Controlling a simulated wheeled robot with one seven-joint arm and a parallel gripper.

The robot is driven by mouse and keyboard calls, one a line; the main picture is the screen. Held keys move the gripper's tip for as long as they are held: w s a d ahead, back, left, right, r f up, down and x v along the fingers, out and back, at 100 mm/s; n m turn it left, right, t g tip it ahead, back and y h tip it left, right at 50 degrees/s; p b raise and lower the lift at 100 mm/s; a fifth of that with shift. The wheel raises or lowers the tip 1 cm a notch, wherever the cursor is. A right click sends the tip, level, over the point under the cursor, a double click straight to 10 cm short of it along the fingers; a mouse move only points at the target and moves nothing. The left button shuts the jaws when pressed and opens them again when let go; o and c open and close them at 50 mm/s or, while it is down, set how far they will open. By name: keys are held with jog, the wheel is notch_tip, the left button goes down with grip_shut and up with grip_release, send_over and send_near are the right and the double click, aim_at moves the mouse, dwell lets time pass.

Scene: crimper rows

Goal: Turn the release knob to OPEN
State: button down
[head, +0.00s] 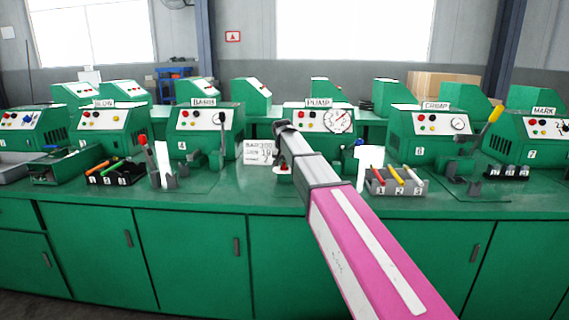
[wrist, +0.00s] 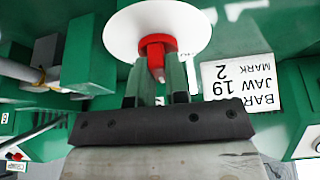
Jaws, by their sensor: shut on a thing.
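The release knob (wrist: 152,42) is red and sits on a round white plate (wrist: 128,28) in the wrist view. My gripper (wrist: 157,80) has its two green fingers shut on the knob, one on each side. The fingers hide part of the knob. I cannot read an OPEN mark or tell which way the knob points. In the head view, my arm reaches to the PUMP machine (head: 303,117), which has a round dial gauge (head: 338,120). My fingertips are hidden there behind the arm.
A white card (wrist: 238,82) lettered BAR, JAW 19 stands close to the knob; it also shows in the head view (head: 259,153). A tray of colored-handled tools (head: 397,187) lies right of my arm. Other green machines line the green bench (head: 225,193).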

jog(key=m, duration=0.2)
jog(key=m+h, duration=0.1)
jog(key=m, duration=0.1)
jog(key=shift+a+m+g+h, duration=0.1)
jog(key=shift+m+g+h, duration=0.7)
jog(key=shift+m+h, duration=0.1)
jog(key=shift+m, duration=1.3)
jog(key=c, duration=1.1)
grip_release()
jog(key=shift+r, duration=0.15)
jog(key=v, duration=1)
jog(key=shift+a+r, duration=0.2)
jog(key=shift+s, duration=0.1)
